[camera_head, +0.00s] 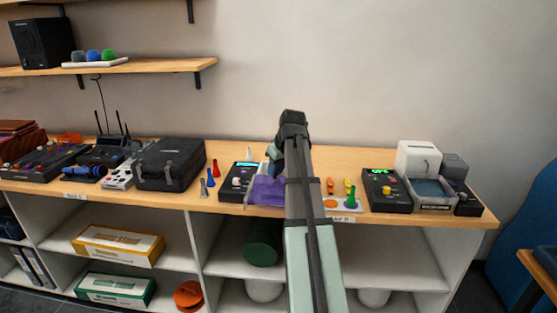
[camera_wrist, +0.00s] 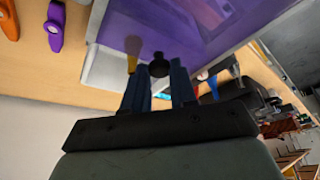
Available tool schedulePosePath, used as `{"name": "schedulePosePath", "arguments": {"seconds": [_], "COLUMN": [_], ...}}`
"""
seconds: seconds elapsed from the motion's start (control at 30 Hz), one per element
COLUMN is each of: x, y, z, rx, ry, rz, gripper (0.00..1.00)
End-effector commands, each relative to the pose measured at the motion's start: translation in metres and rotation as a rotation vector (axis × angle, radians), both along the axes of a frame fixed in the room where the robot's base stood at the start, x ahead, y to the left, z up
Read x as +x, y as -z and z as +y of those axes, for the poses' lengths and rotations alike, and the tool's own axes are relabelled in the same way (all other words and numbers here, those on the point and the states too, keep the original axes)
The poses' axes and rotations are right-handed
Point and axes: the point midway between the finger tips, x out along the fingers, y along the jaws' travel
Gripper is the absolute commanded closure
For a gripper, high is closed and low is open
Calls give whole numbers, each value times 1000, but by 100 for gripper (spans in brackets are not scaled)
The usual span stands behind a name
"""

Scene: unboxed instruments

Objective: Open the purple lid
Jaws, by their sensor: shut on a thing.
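The purple lid (camera_head: 266,191) is a see-through panel on a light-framed box on the table, partly hidden by my arm in the head view. In the wrist view the purple lid (camera_wrist: 195,28) fills the top, with a dark round knob (camera_wrist: 157,62) near its pale edge. My gripper (camera_wrist: 158,72) has its two blue-grey fingers on either side of this knob and is shut on it. In the head view my gripper (camera_head: 274,163) is small and mostly hidden beside my arm, just behind the lid.
A dark device with a lit display (camera_head: 238,180) stands left of the lid. A black case (camera_head: 170,165) is farther left. The wall is behind.

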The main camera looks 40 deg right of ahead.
Motion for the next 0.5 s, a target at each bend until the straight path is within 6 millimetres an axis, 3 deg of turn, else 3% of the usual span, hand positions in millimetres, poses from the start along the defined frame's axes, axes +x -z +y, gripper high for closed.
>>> {"name": "schedulePosePath", "arguments": {"seconds": [0.07,0.37,0.4,0.5], "x": [-7,-6,-6,-6], "y": [0,-1,-1,-1], "z": [7,6,6,6], "rx": [-1,-1,-1,-1], "ry": [-1,0,0,0], "rz": [-1,-1,-1,-1], "gripper": [100,100,70,60]}}
